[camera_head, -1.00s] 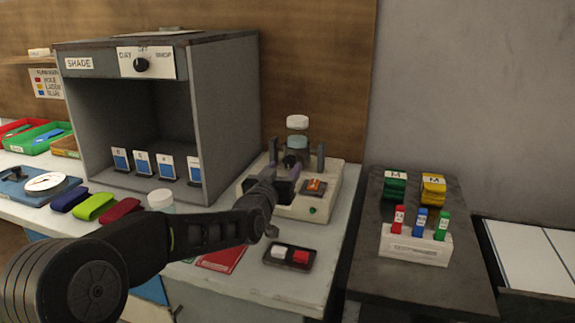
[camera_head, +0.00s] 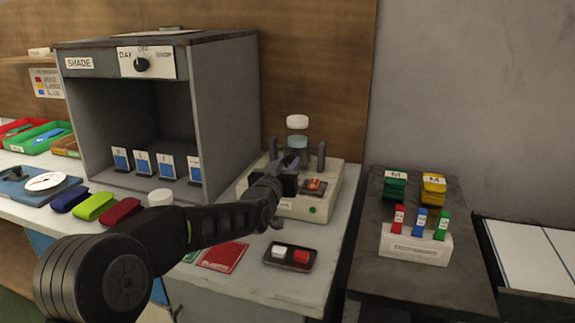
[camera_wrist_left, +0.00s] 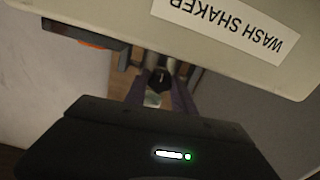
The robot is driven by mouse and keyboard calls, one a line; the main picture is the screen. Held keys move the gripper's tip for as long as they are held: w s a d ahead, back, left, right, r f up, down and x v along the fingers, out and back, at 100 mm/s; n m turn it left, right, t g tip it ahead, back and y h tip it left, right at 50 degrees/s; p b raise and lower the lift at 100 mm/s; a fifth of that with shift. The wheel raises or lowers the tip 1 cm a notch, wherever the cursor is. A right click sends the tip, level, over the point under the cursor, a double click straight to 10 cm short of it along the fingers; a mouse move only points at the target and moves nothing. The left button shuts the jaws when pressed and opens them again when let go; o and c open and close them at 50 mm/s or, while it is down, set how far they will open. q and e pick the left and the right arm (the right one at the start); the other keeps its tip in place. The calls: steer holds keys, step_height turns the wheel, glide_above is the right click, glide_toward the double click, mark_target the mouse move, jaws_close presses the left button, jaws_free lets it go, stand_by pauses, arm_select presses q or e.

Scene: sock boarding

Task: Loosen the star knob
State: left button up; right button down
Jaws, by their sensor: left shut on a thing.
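The wash shaker (camera_head: 328,205) is a beige box with a raised clamp and a bottle (camera_head: 297,140) with a white cap standing in it. In the left wrist view its labelled side (camera_wrist_left: 100,18) fills the top. My left gripper (camera_head: 291,164) reaches the front of the clamp. In the left wrist view, the star knob (camera_wrist_left: 160,79) shows as a small dark round piece with a pale mark, between the tips of the two purplish fingers. The gripper is shut on it. In the head view the gripper mostly hides the knob. My right gripper is not in view.
A dark tray (camera_head: 290,256) with a white and a red piece lies in front of the shaker, beside a red card (camera_head: 222,257). The grey shade cabinet (camera_head: 225,110) stands left. A dark side table (camera_head: 425,280) with coloured blocks stands right.

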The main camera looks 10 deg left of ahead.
arm_select(q)
jaws_close()
